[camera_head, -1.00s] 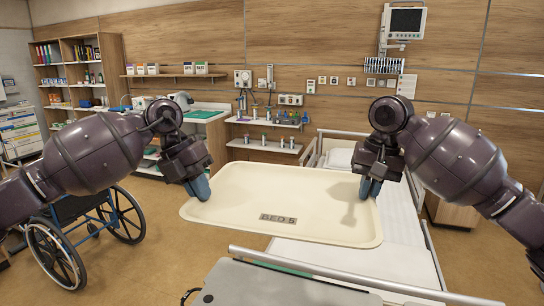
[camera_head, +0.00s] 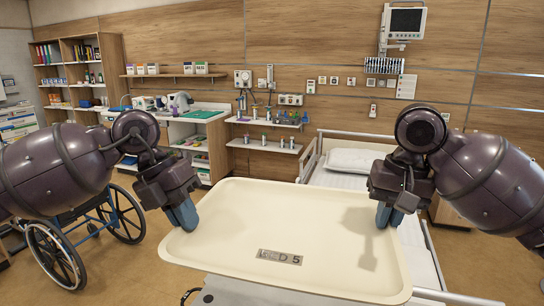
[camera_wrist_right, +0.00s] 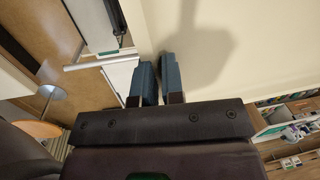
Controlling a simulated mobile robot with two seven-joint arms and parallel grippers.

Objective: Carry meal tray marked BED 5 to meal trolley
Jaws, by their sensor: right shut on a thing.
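The cream meal tray (camera_head: 290,220) with a grey plate reading BED 5 (camera_head: 280,257) is held up level and looks empty. My left gripper (camera_head: 183,216) has its blue fingers at the tray's left rim and appears closed on it. My right gripper (camera_head: 388,216) is shut on the tray's right rim. In the right wrist view, the blue fingers of my right gripper (camera_wrist_right: 157,78) meet the edge of the tray (camera_wrist_right: 255,55), which fills the upper right. I cannot make out a meal trolley in these views.
A bed with a white pillow (camera_head: 360,161) stands behind and right of the tray, partly hidden by it. A wheelchair (camera_head: 70,240) stands at the left. A counter (camera_head: 200,116) and shelf unit (camera_head: 82,72) line the back. Some floor is open between wheelchair and tray.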

